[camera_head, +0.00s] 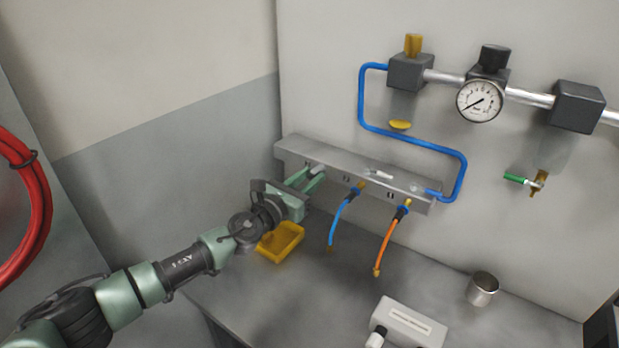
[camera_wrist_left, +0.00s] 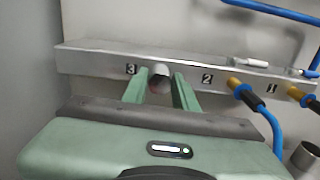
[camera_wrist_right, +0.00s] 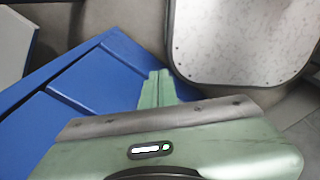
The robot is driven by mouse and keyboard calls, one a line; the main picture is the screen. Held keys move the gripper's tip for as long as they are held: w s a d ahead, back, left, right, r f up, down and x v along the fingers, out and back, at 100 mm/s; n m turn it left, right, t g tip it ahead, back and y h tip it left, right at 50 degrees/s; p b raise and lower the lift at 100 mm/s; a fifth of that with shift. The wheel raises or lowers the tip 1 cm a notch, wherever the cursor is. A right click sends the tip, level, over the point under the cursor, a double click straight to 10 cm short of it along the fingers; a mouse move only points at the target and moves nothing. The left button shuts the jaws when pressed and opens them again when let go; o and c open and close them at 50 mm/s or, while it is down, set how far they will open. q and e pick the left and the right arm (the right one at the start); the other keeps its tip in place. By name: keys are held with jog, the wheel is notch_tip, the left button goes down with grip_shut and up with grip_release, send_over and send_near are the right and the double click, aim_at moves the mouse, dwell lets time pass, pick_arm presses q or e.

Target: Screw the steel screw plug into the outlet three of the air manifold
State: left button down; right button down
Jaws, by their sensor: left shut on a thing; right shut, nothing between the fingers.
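The air manifold (camera_head: 365,180) is a long grey metal bar on the wall; its outlets are marked 3, 2 and 1 from left to right in the left wrist view (camera_wrist_left: 180,67). My left gripper (camera_head: 312,180) is at outlet three, its green fingers shut on the steel screw plug (camera_wrist_left: 159,84), a grey round piece between the fingertips (camera_wrist_left: 160,88). The plug is at the manifold's front face beside the mark 3; how far it is in the outlet I cannot tell. My right gripper (camera_wrist_right: 158,85) is shut and empty, away from the manifold over a blue surface.
A blue hose (camera_head: 343,215) and an orange hose (camera_head: 388,240) hang from outlets two and one. A yellow tray (camera_head: 281,242) lies on the bench below my left gripper. A steel cup (camera_head: 482,289) and a white device (camera_head: 410,322) stand further right. A gauge (camera_head: 480,101) is above.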

pick_arm(q)
jog(key=shift+r+m+p, duration=0.1)
jog(key=shift+m+p, duration=0.35)
jog(key=shift+m, duration=0.75)
jog(key=m+p, duration=0.1)
jog(key=m, duration=0.3)
jog(key=shift+d+p, duration=0.1)
jog(key=shift+p, duration=0.2)
jog(key=m+p, duration=0.1)
jog(key=m, duration=0.2)
jog(key=shift+s+m, duration=0.1)
jog(key=shift+m, duration=0.3)
jog(key=shift+f+m+p, duration=0.2)
jog(key=shift+m+p, duration=0.25)
jog(key=shift+m, duration=0.45)
jog(key=c, duration=1)
grip_release()
jog(key=shift+c, duration=1.4)
